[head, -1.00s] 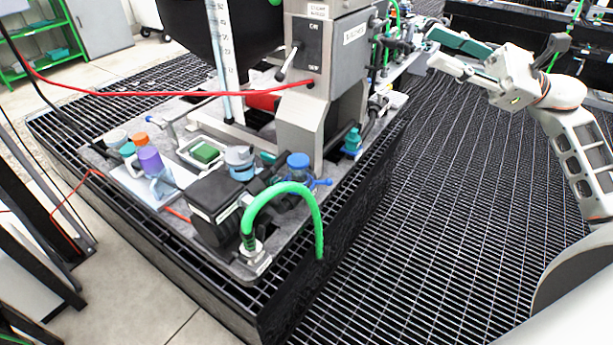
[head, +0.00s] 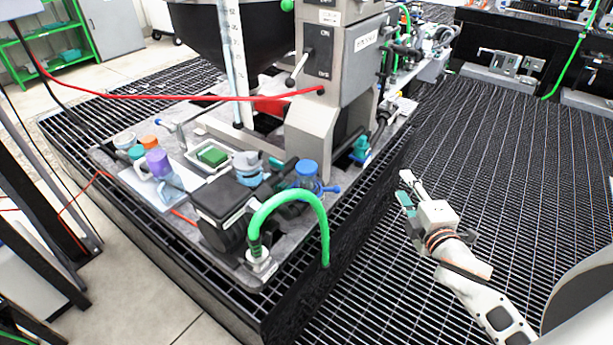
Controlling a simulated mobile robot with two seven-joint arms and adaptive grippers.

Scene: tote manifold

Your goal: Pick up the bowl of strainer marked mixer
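I cannot pick out a strainer marked mixer, because no such label is readable in the head view. Candidates on the grey deck (head: 232,268) are a blue-capped fitting (head: 307,170) with a blue handle, a grey-capped fitting (head: 248,166) and a teal fitting (head: 361,148) by the machine's foot. Their lower parts are largely hidden. My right gripper (head: 402,185) is over the dark grating, to the right of the deck and apart from it. Its pale finger and teal-padded finger look spread, with nothing visible between them. My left gripper is out of view.
A green hose (head: 322,225) arches over the deck's front corner beside a black motor-like block (head: 222,208). A green block (head: 212,156) sits in a white tray.

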